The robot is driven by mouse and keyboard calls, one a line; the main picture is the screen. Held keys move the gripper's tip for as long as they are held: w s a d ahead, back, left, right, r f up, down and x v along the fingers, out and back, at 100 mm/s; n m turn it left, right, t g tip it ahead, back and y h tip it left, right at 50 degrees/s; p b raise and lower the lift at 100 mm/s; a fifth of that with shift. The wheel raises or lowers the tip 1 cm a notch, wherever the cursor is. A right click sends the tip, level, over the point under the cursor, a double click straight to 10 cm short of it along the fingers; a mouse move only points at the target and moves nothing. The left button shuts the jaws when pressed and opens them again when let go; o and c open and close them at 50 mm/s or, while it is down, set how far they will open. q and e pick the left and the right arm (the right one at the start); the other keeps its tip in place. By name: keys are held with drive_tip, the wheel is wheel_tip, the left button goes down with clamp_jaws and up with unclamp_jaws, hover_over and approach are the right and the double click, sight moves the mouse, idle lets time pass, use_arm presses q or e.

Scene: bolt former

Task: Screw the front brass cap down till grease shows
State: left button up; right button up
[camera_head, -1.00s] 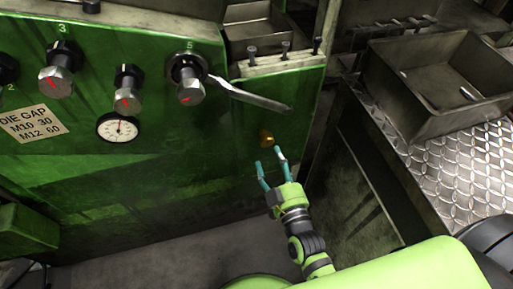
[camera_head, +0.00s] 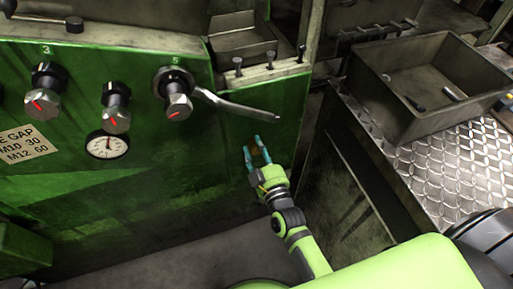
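The brass cap (camera_head: 257,158) sits low on the green front of the machine, at the panel's right part. It is mostly hidden by my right gripper. My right gripper (camera_head: 252,148) has its two teal fingers apart, one on each side of the cap. I cannot tell whether the fingers touch it. No grease shows around the cap in this view. My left gripper is not in view.
A dial gauge (camera_head: 106,145) and more knobs are to the left. A grey metal bin (camera_head: 400,125) stands on the tread plate (camera_head: 455,170) at right.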

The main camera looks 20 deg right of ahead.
drive_tip(key=shift+w+r+m, duration=0.15)
drive_tip(key=shift+r+m, duration=0.15)
drive_tip(key=shift+r, duration=0.1)
drive_tip(key=m+p, duration=0.1)
drive_tip(key=m, duration=0.1)
drive_tip(key=shift+r+m, duration=0.15)
drive_tip(key=shift+m, duration=0.15)
drive_tip(key=m, duration=0.4)
drive_tip(key=shift+d+m+p, duration=0.1)
drive_tip(key=shift+m+p, duration=0.2)
drive_tip(key=m, duration=0.4)
drive_tip(key=shift+d+f+m, duration=0.1)
drive_tip(key=shift+m, duration=1.15)
drive_tip(key=shift+d+f+m, duration=0.1)
drive_tip(key=shift+m, duration=1.15)
drive_tip(key=o, duration=1.1)
drive_tip(key=shift+f, duration=0.2)
